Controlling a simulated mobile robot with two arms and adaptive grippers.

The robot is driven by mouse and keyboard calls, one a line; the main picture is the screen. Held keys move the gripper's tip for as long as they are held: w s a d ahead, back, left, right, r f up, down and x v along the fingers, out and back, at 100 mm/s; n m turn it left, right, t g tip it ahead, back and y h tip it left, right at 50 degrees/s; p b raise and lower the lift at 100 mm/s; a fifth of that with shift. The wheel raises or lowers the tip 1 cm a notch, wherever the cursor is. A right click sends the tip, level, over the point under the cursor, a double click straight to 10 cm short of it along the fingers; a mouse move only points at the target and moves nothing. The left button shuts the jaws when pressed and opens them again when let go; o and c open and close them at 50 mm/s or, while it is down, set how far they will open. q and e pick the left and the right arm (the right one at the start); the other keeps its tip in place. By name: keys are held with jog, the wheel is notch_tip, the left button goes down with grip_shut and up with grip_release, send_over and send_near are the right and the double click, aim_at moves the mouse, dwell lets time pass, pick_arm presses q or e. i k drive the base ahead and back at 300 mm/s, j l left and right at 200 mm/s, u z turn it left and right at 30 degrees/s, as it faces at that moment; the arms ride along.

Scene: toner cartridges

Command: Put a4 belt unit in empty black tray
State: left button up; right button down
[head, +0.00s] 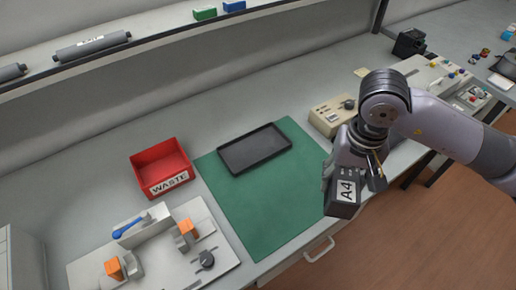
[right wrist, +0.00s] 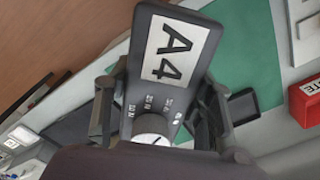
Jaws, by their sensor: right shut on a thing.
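The A4 belt unit (head: 342,199) is a dark block with a white label reading A4. My right gripper (head: 352,178) is shut on it and holds it up by the right edge of the green mat, near the table's front edge. In the right wrist view the unit (right wrist: 187,27) sits between the two fingers of the gripper (right wrist: 160,110). The black tray (head: 232,167) lies empty on the back part of the green mat, to the left of the gripper. In the right wrist view the tray (right wrist: 243,106) is partly hidden behind the gripper. My left gripper is not in view.
A red WASTE bin (head: 160,168) stands left of the mat. A fixture with orange clamps (head: 150,250) is at the front left. A beige box with a knob (head: 330,118) stands right of the tray. The green mat (head: 262,212) is otherwise clear. A shelf (head: 130,48) runs above the back.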

aim_at(255, 149)
jog(key=i+l+u, duration=0.1)
jog(key=l+u, duration=0.2)
jog(key=l, duration=0.5)
jog(key=u, duration=1.25)
